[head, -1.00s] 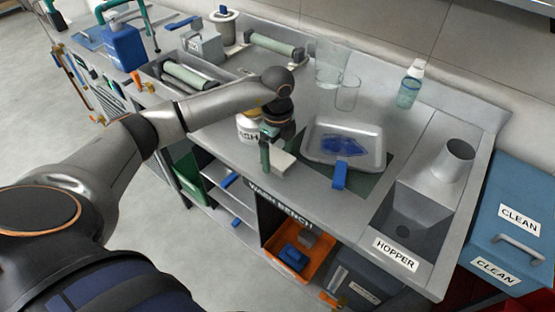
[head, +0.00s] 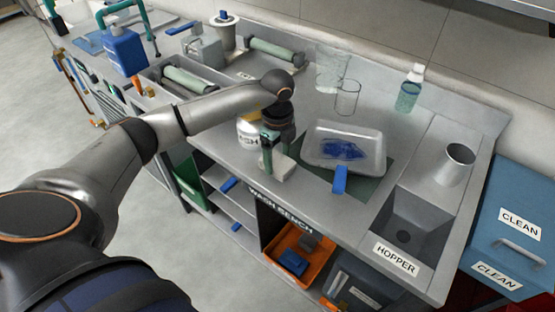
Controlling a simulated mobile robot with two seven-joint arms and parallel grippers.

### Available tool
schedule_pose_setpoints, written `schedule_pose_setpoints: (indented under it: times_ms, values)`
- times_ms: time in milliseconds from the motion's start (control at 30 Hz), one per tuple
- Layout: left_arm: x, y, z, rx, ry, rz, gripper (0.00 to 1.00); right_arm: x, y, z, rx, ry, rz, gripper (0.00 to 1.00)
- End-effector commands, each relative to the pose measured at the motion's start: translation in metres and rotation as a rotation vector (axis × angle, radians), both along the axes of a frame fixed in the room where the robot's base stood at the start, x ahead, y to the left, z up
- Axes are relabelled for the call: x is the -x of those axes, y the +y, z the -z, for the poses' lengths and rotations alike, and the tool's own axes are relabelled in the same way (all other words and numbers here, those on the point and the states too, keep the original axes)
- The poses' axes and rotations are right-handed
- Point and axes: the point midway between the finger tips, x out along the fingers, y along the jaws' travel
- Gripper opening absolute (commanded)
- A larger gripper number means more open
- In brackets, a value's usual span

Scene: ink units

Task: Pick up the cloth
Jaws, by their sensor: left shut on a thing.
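A small pale off-white piece (head: 278,166), which looks like the cloth, is at the front edge of the wash bench (head: 310,200). My left gripper (head: 268,155) reaches down to it from above and is shut on it. The green finger shows at the piece's left side; the other finger is hidden. I cannot tell whether the piece still touches the bench top. My right gripper is not in view.
A white tray (head: 376,160) with blue ink stands on a green mat to the right, with a blue-handled tool (head: 340,180) at its front. A white labelled tub (head: 248,133) is close behind my gripper. Glass beakers (head: 347,98) stand behind; the hopper (head: 405,218) is at right.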

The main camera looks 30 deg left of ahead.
Motion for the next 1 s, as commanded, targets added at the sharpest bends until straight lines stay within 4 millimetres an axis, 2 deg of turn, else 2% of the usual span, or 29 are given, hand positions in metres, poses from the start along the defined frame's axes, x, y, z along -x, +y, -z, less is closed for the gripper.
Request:
schedule_pose_setpoints:
  times_ms: [267, 533, 800, 1000]
  values:
    - [0.001, -0.003, -0.033, 0.0, -0.005, 0.002, 0.2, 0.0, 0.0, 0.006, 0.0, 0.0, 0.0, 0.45]
    - [0.032, -0.039, -0.088, 0.002, -0.007, 0.007, 0.2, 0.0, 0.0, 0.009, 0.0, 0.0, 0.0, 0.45]
    - [0.073, -0.086, -0.116, 0.0, -0.004, 0.006, 0.2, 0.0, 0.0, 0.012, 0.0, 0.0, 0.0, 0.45]
    - [0.088, -0.102, -0.126, -0.001, -0.003, 0.001, 0.2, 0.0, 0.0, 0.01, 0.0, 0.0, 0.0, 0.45]
